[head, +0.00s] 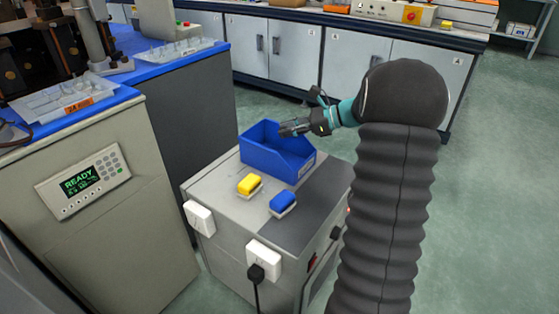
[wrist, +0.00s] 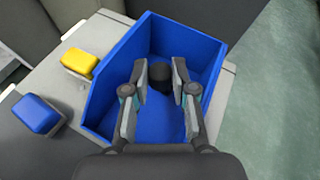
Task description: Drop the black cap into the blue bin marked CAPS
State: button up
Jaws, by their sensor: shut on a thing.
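The blue bin (head: 262,155) stands on the grey cabinet top in the head view and looks empty inside. Its blue walls also fill the middle of the wrist view (wrist: 103,82). My gripper (head: 290,129) is over the bin opening. In the wrist view my gripper (wrist: 160,75) is shut on the black cap (wrist: 160,77), a small dark round thing between the two fingertips. The cap is above the bin floor. In the head view the cap cannot be told apart from the dark gripper. The bin's marking is too small to read.
A yellow block (head: 249,184) and a blue block (head: 283,202) with pale bases sit on the cabinet top (head: 222,194) in front of the bin. A machine with a READY display (head: 80,183) stands at the left. Open floor (head: 490,190) lies to the right.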

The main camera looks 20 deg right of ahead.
jog(key=shift+f, duration=0.35)
jog(key=o, duration=0.9)
jog(key=shift+c, duration=0.2)
jog(key=v, duration=1.2)
jog(key=shift+r, duration=0.1)
